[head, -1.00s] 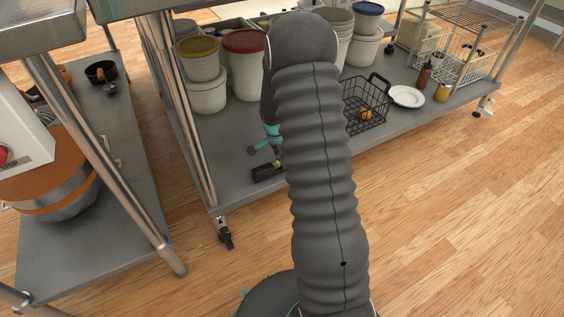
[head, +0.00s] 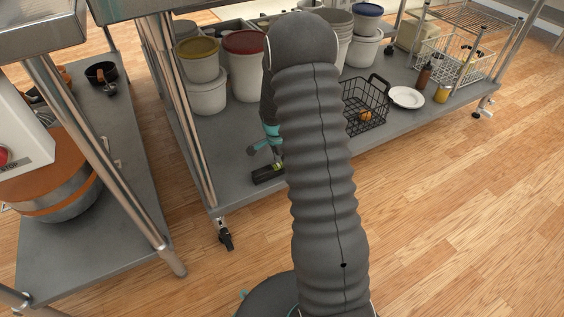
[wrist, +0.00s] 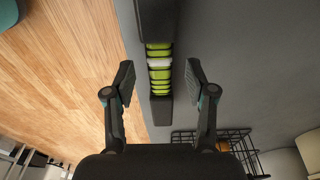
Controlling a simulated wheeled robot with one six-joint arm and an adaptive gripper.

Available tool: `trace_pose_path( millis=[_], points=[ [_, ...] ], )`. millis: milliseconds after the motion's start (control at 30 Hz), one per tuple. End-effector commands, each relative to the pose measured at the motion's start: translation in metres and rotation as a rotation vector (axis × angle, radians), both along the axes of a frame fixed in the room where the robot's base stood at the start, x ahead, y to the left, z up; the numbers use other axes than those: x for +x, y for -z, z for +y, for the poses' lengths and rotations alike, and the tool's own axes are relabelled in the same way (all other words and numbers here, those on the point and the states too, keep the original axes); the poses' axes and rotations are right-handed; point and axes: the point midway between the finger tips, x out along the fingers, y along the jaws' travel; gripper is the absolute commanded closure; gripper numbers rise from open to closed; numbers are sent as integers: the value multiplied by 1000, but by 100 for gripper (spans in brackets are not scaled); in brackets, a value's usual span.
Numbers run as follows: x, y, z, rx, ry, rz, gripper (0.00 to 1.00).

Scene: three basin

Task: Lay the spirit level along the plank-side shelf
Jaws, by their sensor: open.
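A dark bar with bright green segments in its middle, which looks like the spirit level (head: 267,174), lies on the grey lower shelf (head: 235,187) close to its front edge. In the wrist view the bar (wrist: 160,106) runs up the picture, roughly along the border between shelf (wrist: 240,70) and wooden floor. My gripper (wrist: 160,88) is open, with one finger on each side of the bar and a gap to both. In the head view my gripper (head: 265,148) is close to the bar, partly hidden by my arm, which also covers the bar's right end.
A black wire basket (head: 361,112) with an orange item stands right of my arm, beside a white plate (head: 406,97). Lidded buckets (head: 204,90) stand behind. A metal post (head: 180,110) rises at the shelf's left. Bare shelf lies between the buckets and the bar.

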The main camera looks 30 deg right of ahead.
Motion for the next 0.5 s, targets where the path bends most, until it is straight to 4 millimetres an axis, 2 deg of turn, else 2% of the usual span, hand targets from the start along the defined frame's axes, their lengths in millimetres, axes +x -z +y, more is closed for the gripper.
trace_pose_path(
  millis=[300,500],
  points=[
    [1,-64,7,-1,-2,-5,44],
    [0,-96,12,-1,0,-3,44]
  ],
)
